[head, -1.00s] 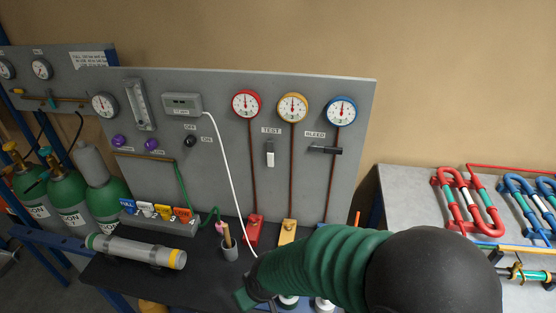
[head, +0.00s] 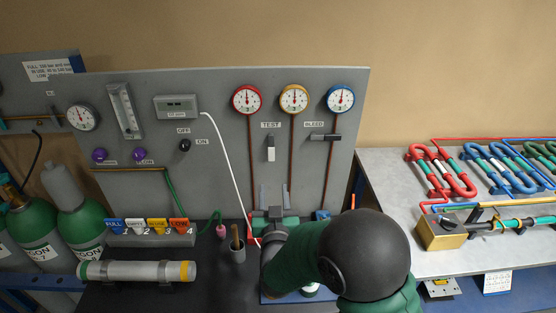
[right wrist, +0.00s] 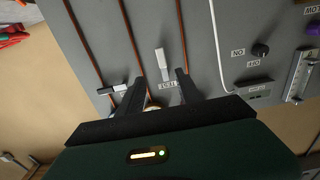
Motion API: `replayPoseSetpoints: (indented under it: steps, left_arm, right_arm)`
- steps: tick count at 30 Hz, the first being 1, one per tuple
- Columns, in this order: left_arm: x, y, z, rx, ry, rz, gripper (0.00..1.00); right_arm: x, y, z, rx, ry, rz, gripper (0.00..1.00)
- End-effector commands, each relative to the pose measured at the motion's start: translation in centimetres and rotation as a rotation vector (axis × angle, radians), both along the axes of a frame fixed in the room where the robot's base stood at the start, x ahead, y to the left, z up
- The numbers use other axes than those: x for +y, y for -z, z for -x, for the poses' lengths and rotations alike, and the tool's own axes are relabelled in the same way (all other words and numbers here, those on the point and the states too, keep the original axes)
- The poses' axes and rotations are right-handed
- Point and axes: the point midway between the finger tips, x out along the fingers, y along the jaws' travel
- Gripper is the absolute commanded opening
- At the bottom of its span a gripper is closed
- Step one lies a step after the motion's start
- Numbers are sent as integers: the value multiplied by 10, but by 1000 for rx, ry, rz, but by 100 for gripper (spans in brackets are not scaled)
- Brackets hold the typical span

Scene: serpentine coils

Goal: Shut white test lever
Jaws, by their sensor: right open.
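The white test lever (head: 271,154) is on the grey panel below the TEST label. It points straight down, beside the middle brown pipe. It also shows in the right wrist view (right wrist: 162,58), where the panel appears upside down. My right gripper (head: 276,193) is below the lever in the head view, its two grey fingers pointing up at the panel. In the right wrist view the fingers (right wrist: 160,88) are spread, with the TEST label and lever between and beyond them. Nothing is held. My left gripper is out of view.
A black bleed lever (head: 325,137) sits crosswise right of the test lever. Three gauges are above. A white cable (head: 228,165) hangs left of it.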

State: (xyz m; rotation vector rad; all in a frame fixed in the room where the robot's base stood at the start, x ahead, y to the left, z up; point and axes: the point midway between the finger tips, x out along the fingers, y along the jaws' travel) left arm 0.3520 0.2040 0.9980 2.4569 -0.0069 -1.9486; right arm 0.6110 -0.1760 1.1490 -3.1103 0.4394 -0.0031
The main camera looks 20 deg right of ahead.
Motion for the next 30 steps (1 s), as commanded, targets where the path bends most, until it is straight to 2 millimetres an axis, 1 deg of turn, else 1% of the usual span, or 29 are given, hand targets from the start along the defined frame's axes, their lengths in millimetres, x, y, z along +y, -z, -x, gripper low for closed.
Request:
replayPoseSetpoints:
  steps: [1, 9, 12, 15, 18, 21, 28, 29, 30]
  left_arm:
    - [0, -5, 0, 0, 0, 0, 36]
    - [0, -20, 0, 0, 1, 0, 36]
    - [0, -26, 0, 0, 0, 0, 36]
    - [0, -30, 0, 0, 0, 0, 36]
    - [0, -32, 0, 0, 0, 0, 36]
    - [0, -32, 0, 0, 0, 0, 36]
    - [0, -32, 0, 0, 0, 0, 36]
    - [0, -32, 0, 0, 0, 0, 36]
    - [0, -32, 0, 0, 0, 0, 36]
  right_arm:
    - [-4, -2, -11, 2, 4, 2, 42]
    - [-13, -3, -81, 2, 1, 9, 42]
    - [-19, -4, -104, 2, 2, 10, 42]
    - [-26, -3, -123, 2, 0, 9, 42]
    - [-31, -3, -136, 2, 1, 7, 42]
    - [-35, -2, -143, 2, 0, 6, 42]
    - [-34, -1, -144, 2, 0, 7, 42]
    - [-33, -1, -144, 2, 0, 7, 40]
    - [-33, -1, -144, 2, 0, 8, 35]
